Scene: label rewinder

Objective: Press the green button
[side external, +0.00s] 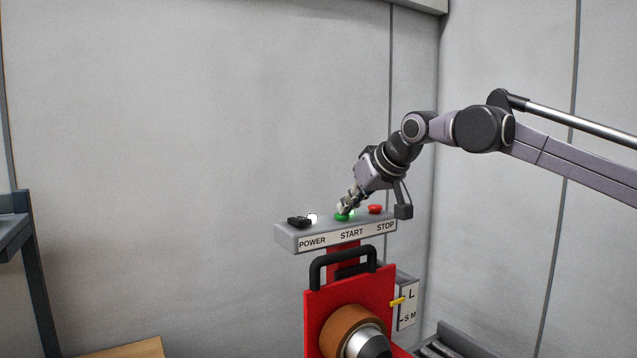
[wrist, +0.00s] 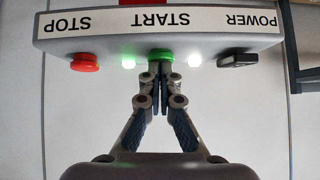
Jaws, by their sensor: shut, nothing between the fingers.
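The green button (side external: 343,217) sits above the START label on the grey control panel (side external: 285,236). It also shows in the wrist view (wrist: 161,54), upside down, at the middle of the panel. My gripper (side external: 344,207) is shut and empty, with its fingertips at the green button. In the wrist view the closed fingertips (wrist: 160,80) overlap the button's lower edge. They look to be touching it or very close; I cannot tell how far the button is pressed. A green light (wrist: 129,61) glows beside the button.
The red STOP button (side external: 375,209) is right of the green one. A black POWER switch (side external: 298,221) and a white light (side external: 312,217) are at the left. Below stand a red frame with a black handle (side external: 343,259) and a brown roll (side external: 345,325).

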